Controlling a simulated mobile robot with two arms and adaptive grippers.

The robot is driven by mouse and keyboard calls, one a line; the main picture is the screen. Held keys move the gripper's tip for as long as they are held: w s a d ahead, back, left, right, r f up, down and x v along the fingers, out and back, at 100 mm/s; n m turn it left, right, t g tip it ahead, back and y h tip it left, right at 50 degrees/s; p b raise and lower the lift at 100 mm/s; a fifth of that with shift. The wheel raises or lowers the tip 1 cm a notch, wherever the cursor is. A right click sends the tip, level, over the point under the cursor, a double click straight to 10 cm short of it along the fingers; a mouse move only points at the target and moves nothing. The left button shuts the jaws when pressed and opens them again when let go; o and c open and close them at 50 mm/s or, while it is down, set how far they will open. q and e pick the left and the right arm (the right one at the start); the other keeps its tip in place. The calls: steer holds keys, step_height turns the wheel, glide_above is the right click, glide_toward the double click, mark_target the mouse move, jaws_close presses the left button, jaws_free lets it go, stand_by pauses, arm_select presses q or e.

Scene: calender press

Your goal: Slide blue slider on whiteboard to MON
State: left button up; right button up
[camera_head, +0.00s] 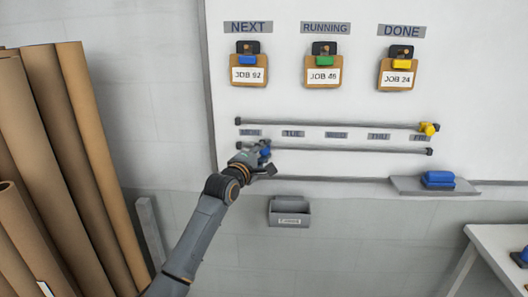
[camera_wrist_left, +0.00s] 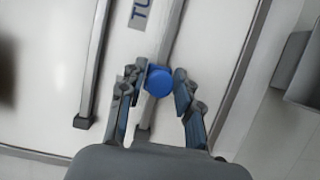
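The blue slider (camera_head: 265,150) is a round blue knob on the lower rail (camera_head: 345,149) of the whiteboard, near that rail's left end. The MON label (camera_head: 250,132) sits just above and left of it, between the two rails. My left gripper (camera_head: 264,157) is at the slider. My right gripper is out of view.
A yellow slider (camera_head: 428,128) is at the right end of the upper rail. Job cards hang above. A ledge (camera_head: 410,186) holds a blue block (camera_head: 438,179). A grey bin (camera_head: 289,211) hangs below the board. Brown rolls (camera_head: 70,150) stand left; a white table (camera_head: 500,240) is right.

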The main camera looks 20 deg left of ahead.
arm_select(q)
jaws_close()
steer(key=shift+s+a+f, duration=0.1)
steer(key=shift+s+a, duration=0.1)
steer(key=shift+a, duration=0.55)
steer(key=shift+s+a+r, duration=0.1)
steer(key=shift+s+a, duration=0.1)
steer(key=shift+a, duration=0.6)
steer(key=shift+s+a+f, duration=0.1)
steer(key=shift+s+a, duration=0.1)
steer(key=shift+a, duration=0.55)
steer(key=shift+o, duration=1.6)
jaws_free()
steer(key=shift+o, duration=1.2)
steer(key=shift+s+a, duration=0.1)
steer(key=shift+a, duration=0.05)
